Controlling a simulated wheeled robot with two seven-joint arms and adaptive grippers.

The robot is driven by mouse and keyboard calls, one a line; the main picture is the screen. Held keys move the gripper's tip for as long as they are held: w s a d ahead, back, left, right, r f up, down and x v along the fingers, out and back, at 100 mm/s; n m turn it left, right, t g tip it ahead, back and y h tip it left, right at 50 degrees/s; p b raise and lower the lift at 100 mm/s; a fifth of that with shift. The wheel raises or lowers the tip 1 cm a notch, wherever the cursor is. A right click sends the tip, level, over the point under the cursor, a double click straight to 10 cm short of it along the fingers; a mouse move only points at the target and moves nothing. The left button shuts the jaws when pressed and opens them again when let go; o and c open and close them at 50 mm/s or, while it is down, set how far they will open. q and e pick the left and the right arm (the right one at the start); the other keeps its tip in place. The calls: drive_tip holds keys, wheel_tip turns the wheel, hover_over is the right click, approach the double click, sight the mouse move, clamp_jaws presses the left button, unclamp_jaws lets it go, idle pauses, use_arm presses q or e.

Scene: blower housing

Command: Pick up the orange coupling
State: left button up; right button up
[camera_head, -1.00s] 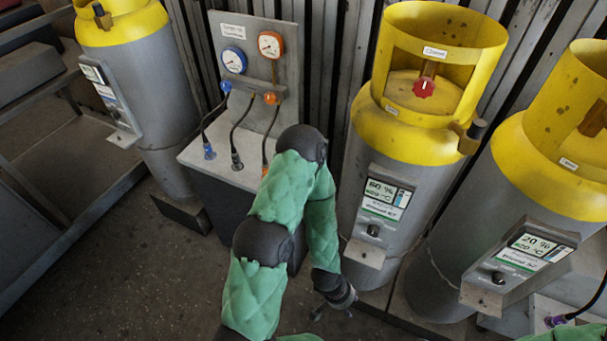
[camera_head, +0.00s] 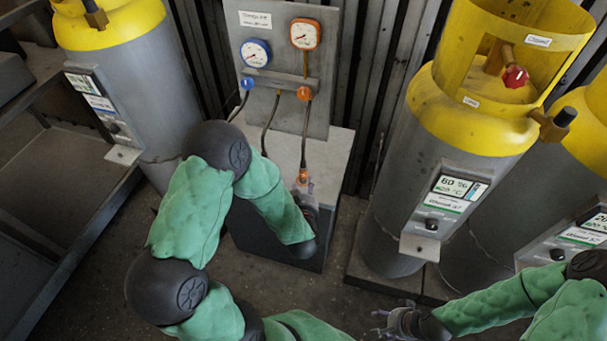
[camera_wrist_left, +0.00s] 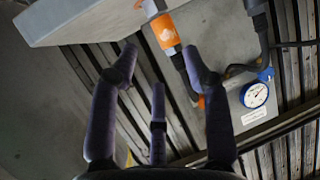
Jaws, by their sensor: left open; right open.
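The orange coupling (camera_head: 303,176) hangs at the end of the dark hose below the orange gauge, over the grey ledge. In the left wrist view the orange coupling (camera_wrist_left: 165,32) is a bright orange sleeve just beyond the fingertips. My left gripper (camera_head: 306,192) is close beside the coupling in the head view, partly hidden by its own arm. In the left wrist view my left gripper (camera_wrist_left: 160,62) is open, its fingers spread and empty, with the coupling in line with the gap. My right gripper (camera_head: 386,324) is open and empty near the bottom edge.
The gauge panel (camera_head: 283,118) with a blue gauge (camera_head: 256,52) and an orange gauge (camera_head: 304,34) stands behind the ledge (camera_head: 335,150). Yellow-topped cylinders stand left (camera_head: 125,80) and right (camera_head: 440,150). A metal rack (camera_head: 70,165) is at far left.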

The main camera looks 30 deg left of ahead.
sight(305, 175)
use_arm(q)
drive_tip(key=b+x, duration=0.1)
drive_tip(key=x, duration=0.4)
drive_tip(key=b+x, duration=0.2)
drive_tip(key=x, duration=0.2)
drive_tip(key=shift+w+f, duration=0.1)
drive_tip(key=shift+w, duration=0.1)
drive_tip(key=shift+w+a, duration=0.2)
drive_tip(key=shift+w, duration=0.15)
clamp_jaws()
